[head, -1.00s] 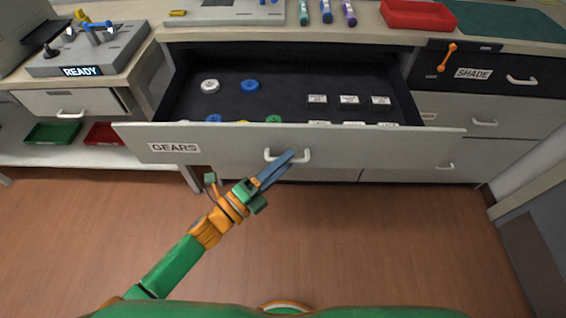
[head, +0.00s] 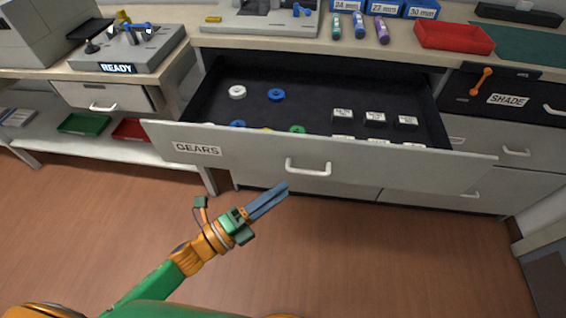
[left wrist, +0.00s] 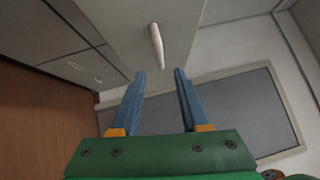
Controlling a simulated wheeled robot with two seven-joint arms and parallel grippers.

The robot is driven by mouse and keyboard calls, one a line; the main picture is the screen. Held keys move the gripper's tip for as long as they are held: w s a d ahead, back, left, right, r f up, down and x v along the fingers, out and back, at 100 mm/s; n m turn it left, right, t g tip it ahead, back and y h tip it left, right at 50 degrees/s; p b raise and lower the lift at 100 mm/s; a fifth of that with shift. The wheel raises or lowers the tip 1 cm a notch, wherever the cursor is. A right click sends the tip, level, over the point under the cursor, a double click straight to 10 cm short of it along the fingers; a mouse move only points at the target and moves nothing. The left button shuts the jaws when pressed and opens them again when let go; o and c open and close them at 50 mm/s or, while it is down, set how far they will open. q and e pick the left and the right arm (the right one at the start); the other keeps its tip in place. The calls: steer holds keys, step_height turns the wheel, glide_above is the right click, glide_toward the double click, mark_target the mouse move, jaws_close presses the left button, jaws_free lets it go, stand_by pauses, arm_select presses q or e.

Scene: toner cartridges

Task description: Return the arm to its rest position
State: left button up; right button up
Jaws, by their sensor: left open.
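My left gripper (head: 268,201) is in front of the open GEARS drawer (head: 240,158), below and left of its white handle (head: 307,167), and apart from it. The left wrist view shows its two blue fingers (left wrist: 160,82) spread with nothing between them. The handle also shows in that view (left wrist: 157,46), ahead of the fingertips. My left arm comes in from the lower left. My right gripper is not in view.
The drawer holds gears, such as a white one (head: 237,92) and a blue one (head: 276,95), and several small labelled blocks (head: 375,117). A red tray (head: 454,37) stands on the counter. The wooden floor (head: 380,260) before the drawer is clear.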

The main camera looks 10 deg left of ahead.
arm_select(q)
steer(key=s+a+f+n+g+y+p, duration=0.25)
steer(key=a+f+n+y, duration=0.35)
steer(key=f+n, duration=0.3)
steer(key=s+a+f+n+g+y+p, duration=0.1)
steer(key=s+a+f+n+y+p, duration=0.15)
steer(key=a+f+n+y, duration=0.6)
steer(key=s+d+f+n+g+p, duration=0.1)
steer(key=s+f+n+g, duration=0.3)
steer(key=s, duration=0.7)
steer(key=s+f+n+g+p, duration=0.2)
steer(key=s+f+n+g, duration=0.2)
steer(key=s+f, duration=0.5)
steer(key=s+g, duration=0.1)
steer(key=s, duration=0.2)
steer(key=shift+s+d+n+h, duration=0.15)
steer(key=shift+d+n+h, duration=0.2)
steer(key=shift+r, duration=0.15)
